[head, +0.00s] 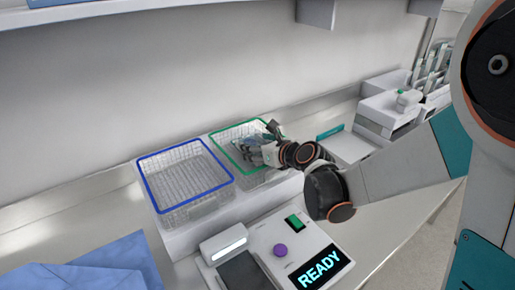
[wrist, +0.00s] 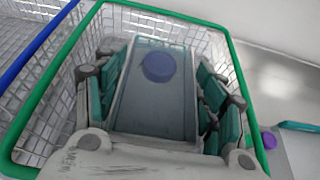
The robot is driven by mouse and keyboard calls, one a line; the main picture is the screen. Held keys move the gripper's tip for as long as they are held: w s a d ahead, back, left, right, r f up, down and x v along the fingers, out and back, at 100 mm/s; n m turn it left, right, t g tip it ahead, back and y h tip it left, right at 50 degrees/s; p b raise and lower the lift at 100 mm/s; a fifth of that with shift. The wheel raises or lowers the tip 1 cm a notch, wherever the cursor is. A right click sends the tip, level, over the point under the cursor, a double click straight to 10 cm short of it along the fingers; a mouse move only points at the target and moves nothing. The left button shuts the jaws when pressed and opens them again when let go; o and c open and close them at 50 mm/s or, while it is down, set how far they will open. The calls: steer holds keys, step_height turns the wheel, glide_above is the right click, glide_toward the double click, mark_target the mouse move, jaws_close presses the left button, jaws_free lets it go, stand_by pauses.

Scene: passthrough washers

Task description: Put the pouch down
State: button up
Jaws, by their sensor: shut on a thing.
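The pouch (wrist: 153,105) is a flat grey-blue piece with a round blue-violet spot in the wrist view. My gripper (wrist: 158,88) is shut on it, with teal-padded fingers along both its sides. The green-rimmed wire basket (wrist: 229,56) surrounds the pouch and fingers in that view. In the head view my gripper (head: 268,147) is over and partly inside the green-rimmed basket (head: 230,132). The pouch is hard to make out there, and whether it touches the basket floor cannot be told.
A blue-rimmed wire basket (head: 186,180) stands to the left and looks empty. In front is a console (head: 300,248) with a purple knob, a green switch and a READY display. A blue sheet (head: 85,268) lies at the lower left. A wall is behind; white equipment (head: 390,115) stands farther right.

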steer(key=shift+r, duration=0.1)
steer(key=shift+f+b, duration=0.4)
steer(key=shift+f, duration=0.1)
steer(key=shift+f, duration=0.2)
steer(key=o, duration=1.1)
steer(key=shift+r, duration=0.1)
steer(key=shift+r, duration=0.1)
